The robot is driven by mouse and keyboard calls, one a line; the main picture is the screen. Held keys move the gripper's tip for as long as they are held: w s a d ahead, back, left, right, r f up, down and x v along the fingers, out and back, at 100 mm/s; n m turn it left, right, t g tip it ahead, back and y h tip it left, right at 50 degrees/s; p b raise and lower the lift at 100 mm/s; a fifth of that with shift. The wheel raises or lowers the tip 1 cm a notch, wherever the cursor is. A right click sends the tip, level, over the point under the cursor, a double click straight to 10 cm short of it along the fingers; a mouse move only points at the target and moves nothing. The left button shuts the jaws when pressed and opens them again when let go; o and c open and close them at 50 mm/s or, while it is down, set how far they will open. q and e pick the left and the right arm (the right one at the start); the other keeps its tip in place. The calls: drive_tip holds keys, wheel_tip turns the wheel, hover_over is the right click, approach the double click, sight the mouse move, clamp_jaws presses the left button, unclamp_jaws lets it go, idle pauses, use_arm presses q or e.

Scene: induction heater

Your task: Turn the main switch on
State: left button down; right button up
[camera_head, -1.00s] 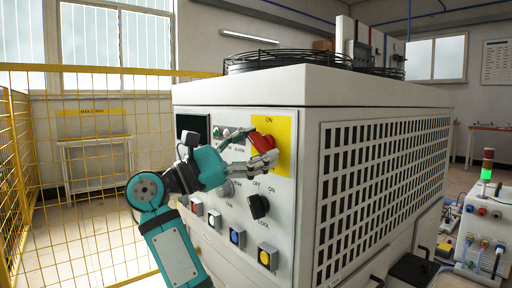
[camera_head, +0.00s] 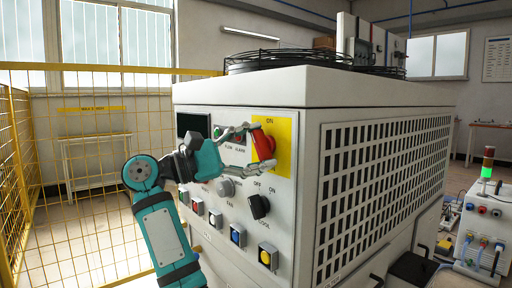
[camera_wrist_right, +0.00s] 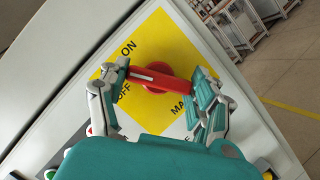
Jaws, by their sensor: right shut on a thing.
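The main switch is a red rotary handle (camera_head: 264,144) on a yellow plate (camera_head: 284,160) at the upper right of the heater's control panel. My right gripper (camera_head: 256,147) reaches it from the left, its fingers around the red handle. In the right wrist view the red handle (camera_wrist_right: 152,77) lies between the two fingers of my right gripper (camera_wrist_right: 162,79), which is shut on it. The plate (camera_wrist_right: 155,40) shows the words ON and OFF there, and part of another word. The fingers hide parts of the handle and plate. My left gripper is not in view.
Below the switch are a black knob (camera_head: 258,206), a grey knob (camera_head: 225,187) and several coloured buttons, including a yellow one (camera_head: 267,257). A yellow mesh fence (camera_head: 90,190) stands at the left. A device with a green-lit tower (camera_head: 486,174) stands at the right.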

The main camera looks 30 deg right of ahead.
drive_tip(key=shift+f, duration=0.15)
drive_tip(key=o, duration=1.2)
drive_tip(key=v, duration=1.2)
